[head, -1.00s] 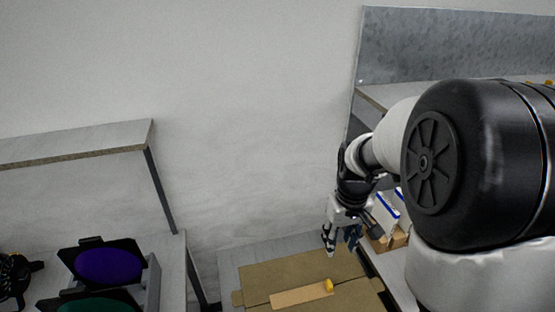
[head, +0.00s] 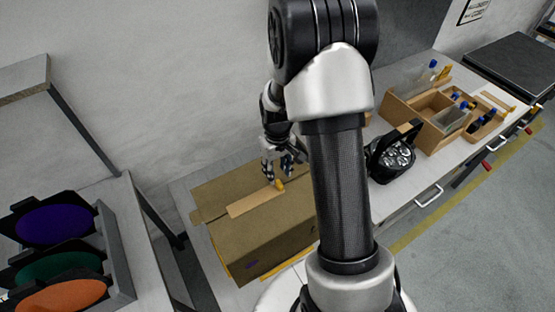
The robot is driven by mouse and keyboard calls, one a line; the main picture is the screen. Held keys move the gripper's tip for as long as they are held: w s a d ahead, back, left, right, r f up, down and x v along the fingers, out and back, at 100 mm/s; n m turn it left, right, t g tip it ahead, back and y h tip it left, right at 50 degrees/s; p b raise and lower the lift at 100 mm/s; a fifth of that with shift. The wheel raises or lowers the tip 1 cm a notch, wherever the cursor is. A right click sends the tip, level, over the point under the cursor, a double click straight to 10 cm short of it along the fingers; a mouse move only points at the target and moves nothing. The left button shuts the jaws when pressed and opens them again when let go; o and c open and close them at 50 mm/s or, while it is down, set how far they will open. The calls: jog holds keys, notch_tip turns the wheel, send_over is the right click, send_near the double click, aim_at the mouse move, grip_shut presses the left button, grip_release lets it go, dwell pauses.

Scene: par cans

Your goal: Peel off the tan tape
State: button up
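The tan tape (head: 250,203) is a pale strip lying along the top of a brown cardboard box (head: 268,232). A small yellow tab (head: 279,185) stands at the strip's right end. My gripper (head: 279,174) points down just behind the yellow tab, close to it in the picture. Its fingers look spread, with nothing visible between them. I cannot tell whether a finger touches the tab. My own arm hides the right part of the box.
A bench on the right holds a black par can (head: 391,155) and a wooden organiser (head: 428,108) with bottles. On the left, a rack holds purple (head: 55,224), green and orange filters. A wall stands behind the box.

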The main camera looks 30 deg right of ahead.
aim_at(277, 180)
notch_tip(277, 180, down, 5)
jog(key=shift+f+b, duration=0.1)
jog(key=shift+b, duration=0.3)
jog(key=shift+c, duration=0.3)
grip_shut()
dwell(0.4)
notch_tip(277, 180, up, 7)
jog(key=p, duration=0.5)
jog(key=shift+r, duration=0.2)
jog(key=shift+f, duration=0.15)
